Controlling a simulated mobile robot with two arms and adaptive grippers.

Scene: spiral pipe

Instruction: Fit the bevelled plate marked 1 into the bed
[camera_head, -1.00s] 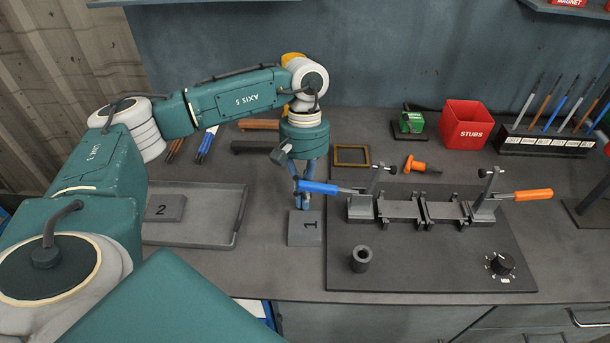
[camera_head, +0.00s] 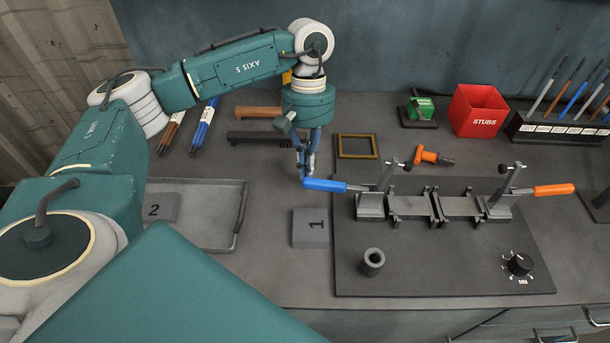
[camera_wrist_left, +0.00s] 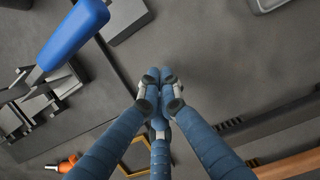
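The grey plate marked 1 (camera_head: 311,228) lies flat on the bench, just left of the dark base board (camera_head: 440,267). The bed (camera_head: 436,207) is a row of grey metal blocks on that board, with a blue-handled clamp (camera_head: 325,185) at its left end and an orange-handled clamp (camera_head: 545,190) at its right. My left gripper (camera_head: 304,178) points down behind plate 1, apart from it and beside the blue handle. In the left wrist view its fingertips (camera_wrist_left: 160,78) are together with nothing visible between them. My right gripper is out of view.
A plate marked 2 (camera_head: 160,207) lies in a grey tray (camera_head: 240,211) at left. A short hollow cylinder (camera_head: 372,262) and a dial (camera_head: 518,264) are on the board's front. Behind are a brass frame (camera_head: 357,147), an orange tool (camera_head: 432,157) and a red stubs bin (camera_head: 479,111).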

